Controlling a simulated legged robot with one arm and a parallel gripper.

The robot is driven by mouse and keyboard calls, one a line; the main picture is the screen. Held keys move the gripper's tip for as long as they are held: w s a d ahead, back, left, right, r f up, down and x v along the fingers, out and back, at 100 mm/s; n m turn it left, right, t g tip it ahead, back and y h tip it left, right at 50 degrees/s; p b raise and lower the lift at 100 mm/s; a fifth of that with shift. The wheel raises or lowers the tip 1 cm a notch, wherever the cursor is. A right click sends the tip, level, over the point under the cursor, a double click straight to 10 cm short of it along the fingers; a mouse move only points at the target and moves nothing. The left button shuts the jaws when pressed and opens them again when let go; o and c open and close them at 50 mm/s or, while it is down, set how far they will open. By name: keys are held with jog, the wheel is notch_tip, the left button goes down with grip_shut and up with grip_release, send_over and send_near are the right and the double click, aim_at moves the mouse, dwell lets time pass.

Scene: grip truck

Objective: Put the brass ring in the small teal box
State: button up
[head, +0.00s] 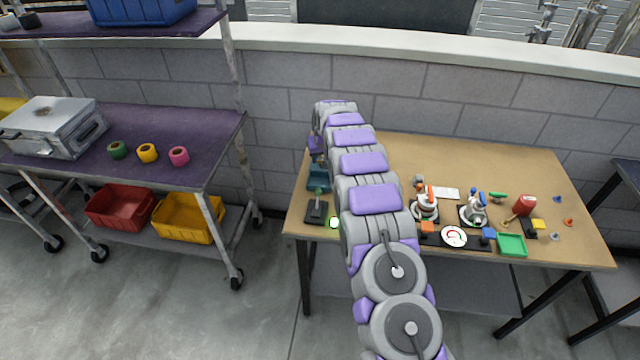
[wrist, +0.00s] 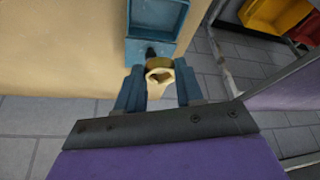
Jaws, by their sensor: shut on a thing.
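The brass ring (wrist: 160,75) is between the blue fingers of my gripper (wrist: 159,86) in the wrist view. My gripper is shut on it, with a finger at each side. The small teal box (wrist: 149,48) is just beyond the ring in the wrist view, and its open inside faces the camera. It also shows at the left end of the wooden table in the head view (head: 317,184). The height of the ring over the table cannot be told. In the head view my arm hides part of the table, and the ring cannot be made out.
A green tray (head: 512,245) and several small parts are on the table's right half. At left, a purple-topped cart (head: 208,135) holds a metal case, tape rolls and red and yellow bins.

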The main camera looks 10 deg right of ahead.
notch_tip(320, 180, down, 9)
jog(key=shift+f+b, duration=0.15)
jog(key=shift+b, duration=0.95)
jog(key=shift+f, duration=0.1)
jog(key=shift+f, duration=0.65)
jog(key=o, duration=0.8)
jog(key=shift+c, duration=0.2)
jog(key=shift+r, duration=0.1)
